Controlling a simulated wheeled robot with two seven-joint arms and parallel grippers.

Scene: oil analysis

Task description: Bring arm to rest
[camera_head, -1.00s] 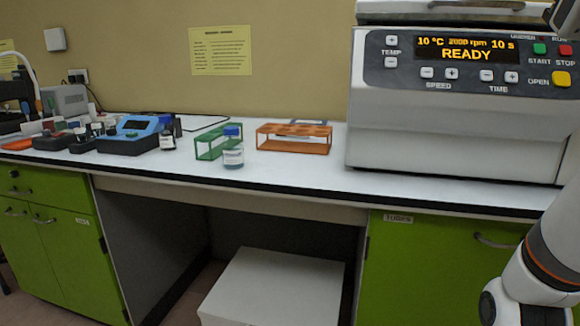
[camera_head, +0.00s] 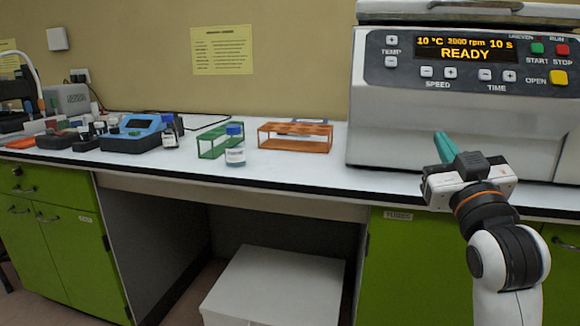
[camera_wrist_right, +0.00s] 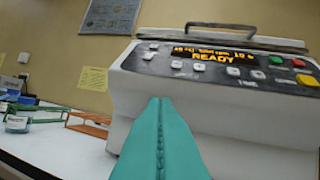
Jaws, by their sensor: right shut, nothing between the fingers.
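My right gripper (camera_head: 446,146) has teal fingers pressed together with nothing between them. It is held in front of the centrifuge (camera_head: 420,130), near the bench's front edge at the right. In the right wrist view the shut fingers (camera_wrist_right: 160,105) point toward the centrifuge front, below its panel. My left gripper is not in the head view.
A blue-capped bottle (camera_head: 235,150) stands beside a green rack (camera_head: 207,149) and an orange rack (camera_head: 295,146). A blue device (camera_head: 130,140) and dark bottles are farther left. The white bench (camera_head: 300,172) is clear between the orange rack and centrifuge. A white box (camera_head: 280,285) sits below.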

